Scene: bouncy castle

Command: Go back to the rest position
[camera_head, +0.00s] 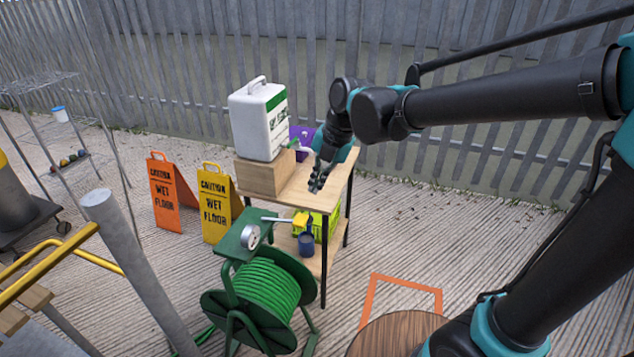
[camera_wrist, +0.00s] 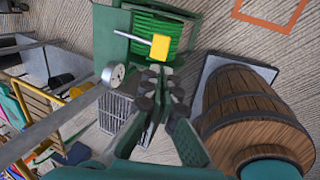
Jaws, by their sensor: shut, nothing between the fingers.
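My gripper (camera_head: 318,178) shows in the head view at the end of my stretched-out arm, above the right side of a wooden table (camera_head: 304,190). In the wrist view my gripper (camera_wrist: 160,88) points down with its fingers together and nothing between them. A white canister with a green label (camera_head: 262,120) stands on a wooden box (camera_head: 264,177) on the table, left of my gripper. A green hose reel (camera_head: 268,285) stands in front of the table and also shows in the wrist view (camera_wrist: 165,28), beyond the fingertips.
Orange (camera_head: 165,195) and yellow (camera_head: 214,205) wet floor signs stand left of the table. A yellow object (camera_head: 301,220) and a blue cup (camera_head: 306,243) are by the table's lower part. A wooden barrel (camera_wrist: 245,105) is near my arm. A metal fence (camera_head: 400,60) closes the back; the right ground is clear.

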